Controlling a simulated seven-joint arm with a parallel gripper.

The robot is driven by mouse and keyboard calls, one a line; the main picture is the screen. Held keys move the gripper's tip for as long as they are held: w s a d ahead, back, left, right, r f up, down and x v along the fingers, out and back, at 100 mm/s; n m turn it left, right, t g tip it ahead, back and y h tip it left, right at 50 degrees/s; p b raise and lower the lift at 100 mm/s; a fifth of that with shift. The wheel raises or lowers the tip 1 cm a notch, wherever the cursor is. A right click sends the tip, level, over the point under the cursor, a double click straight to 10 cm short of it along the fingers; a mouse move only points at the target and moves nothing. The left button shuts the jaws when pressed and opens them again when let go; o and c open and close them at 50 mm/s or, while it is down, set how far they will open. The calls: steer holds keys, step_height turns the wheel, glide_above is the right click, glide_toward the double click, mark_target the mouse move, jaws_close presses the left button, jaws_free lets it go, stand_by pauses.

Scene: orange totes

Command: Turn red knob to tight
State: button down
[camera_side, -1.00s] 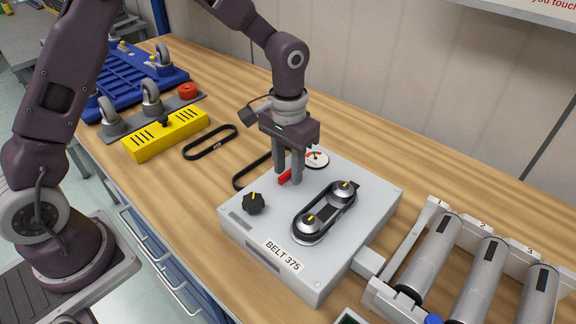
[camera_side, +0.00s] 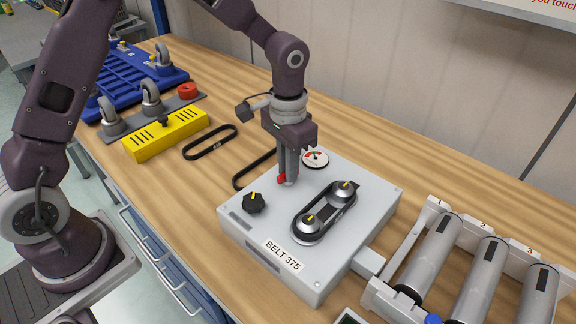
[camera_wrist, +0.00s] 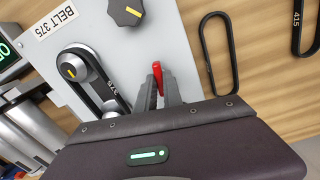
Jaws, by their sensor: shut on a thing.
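The red knob (camera_side: 281,178) is a narrow bar on the top of a grey box (camera_side: 318,271) labelled BELT 375. My gripper (camera_side: 287,181) points down at the box's back left part and is shut on the red knob, hiding most of it in the side view. In the wrist view the red knob (camera_wrist: 157,76) stands between the two fingers of my gripper (camera_wrist: 158,92). A round gauge (camera_side: 315,158) with red and green marks lies just behind the gripper; its reading is too small to tell.
On the box are a black knob (camera_side: 254,203) with a yellow mark and two pulleys with a belt (camera_side: 324,212) around them. Loose belts (camera_side: 210,142) and a yellow block (camera_side: 166,135) lie left. Rollers (camera_side: 429,252) stand right. The wooden bench behind the box is clear.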

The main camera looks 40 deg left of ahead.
steer(key=m, duration=0.4)
steer(key=shift+m, duration=0.3)
steer(key=m, duration=0.3)
steer(key=shift+m, duration=0.3)
steer(key=m, duration=0.4)
steer(key=shift+m, duration=2)
steer(key=c, duration=1.5)
jaws_free()
